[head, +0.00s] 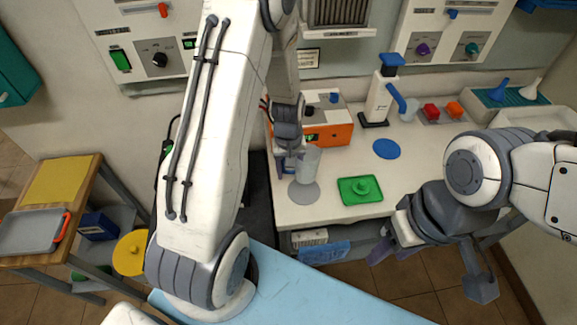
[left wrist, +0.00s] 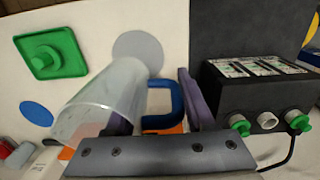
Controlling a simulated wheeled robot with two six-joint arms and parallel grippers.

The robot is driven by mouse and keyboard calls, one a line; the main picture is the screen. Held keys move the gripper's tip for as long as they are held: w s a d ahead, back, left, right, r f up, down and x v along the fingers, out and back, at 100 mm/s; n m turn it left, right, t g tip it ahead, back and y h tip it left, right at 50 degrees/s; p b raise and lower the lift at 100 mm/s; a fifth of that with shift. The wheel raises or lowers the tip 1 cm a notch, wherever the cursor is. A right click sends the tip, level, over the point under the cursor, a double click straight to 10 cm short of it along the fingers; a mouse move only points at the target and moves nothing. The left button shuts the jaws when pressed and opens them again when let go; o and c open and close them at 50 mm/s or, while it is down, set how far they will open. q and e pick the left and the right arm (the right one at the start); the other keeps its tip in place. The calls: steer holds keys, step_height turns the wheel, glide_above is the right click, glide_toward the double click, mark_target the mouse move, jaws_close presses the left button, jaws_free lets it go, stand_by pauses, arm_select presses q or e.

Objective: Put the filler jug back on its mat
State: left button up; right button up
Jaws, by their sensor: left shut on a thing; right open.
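The filler jug (head: 309,163) is a clear, pale cup with a blue handle. My left gripper (head: 289,167) is shut on its handle, which shows between the fingers in the left wrist view (left wrist: 165,98). The jug is over or just beside a round grey mat (head: 303,194) on the bench; it also shows in the left wrist view (left wrist: 138,48). I cannot tell whether the jug's base touches it. A round blue mat (head: 386,149) lies bare further back right. My right gripper (head: 430,268) is open and empty, in front of the bench edge.
A green tray-like piece with a knob (head: 361,190) lies right of the jug. An orange box (head: 328,132) and a blue-topped dispenser (head: 380,95) stand behind.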

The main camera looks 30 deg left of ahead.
arm_select(q)
steer(key=shift+f+b, duration=3)
steer(key=shift+f, duration=0.4)
steer(key=shift+f+b, duration=0.3)
steer(key=shift+f, duration=0.15)
steer(key=o, duration=1.3)
steer(key=shift+c, duration=0.2)
